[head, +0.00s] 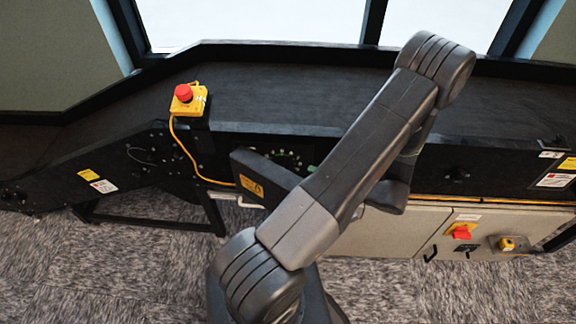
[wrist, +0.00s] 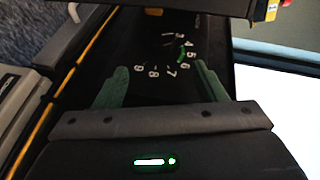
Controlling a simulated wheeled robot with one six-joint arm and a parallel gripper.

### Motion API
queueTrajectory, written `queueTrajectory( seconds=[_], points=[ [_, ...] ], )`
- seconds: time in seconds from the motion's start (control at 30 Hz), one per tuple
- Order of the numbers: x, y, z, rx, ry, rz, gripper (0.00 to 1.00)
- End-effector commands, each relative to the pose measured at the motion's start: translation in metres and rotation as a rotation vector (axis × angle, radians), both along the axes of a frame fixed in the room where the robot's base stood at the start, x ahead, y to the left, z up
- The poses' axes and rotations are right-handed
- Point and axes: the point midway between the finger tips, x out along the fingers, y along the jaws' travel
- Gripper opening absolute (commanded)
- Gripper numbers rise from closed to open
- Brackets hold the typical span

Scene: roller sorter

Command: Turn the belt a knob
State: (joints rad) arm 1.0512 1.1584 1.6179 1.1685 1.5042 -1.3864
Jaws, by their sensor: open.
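The belt a knob's dial (wrist: 165,52) shows in the wrist view as white numbers in a ring on a black panel, with a small green mark near the 5 and 6. The knob itself is too dark to make out inside the ring. In the head view, part of the dial (head: 290,157) shows left of my forearm. My gripper (wrist: 163,78) is open, its two green fingers apart at the left and right of the lower dial. I see nothing between them but the panel. I cannot tell whether they touch the knob. In the head view my arm hides most of the gripper.
A yellow box with a red button (head: 184,94) stands on the conveyor's front edge at the left, its orange cable (head: 183,147) running down. The belt (head: 290,85) looks empty.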

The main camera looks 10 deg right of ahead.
Motion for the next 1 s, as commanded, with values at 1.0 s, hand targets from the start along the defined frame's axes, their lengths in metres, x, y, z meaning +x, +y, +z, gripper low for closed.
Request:
queueTrajectory(
  seconds=[1.0],
  points=[
    [0.068,0.080,-0.021,0.001,-0.001,-0.002,0.56]
  ],
)
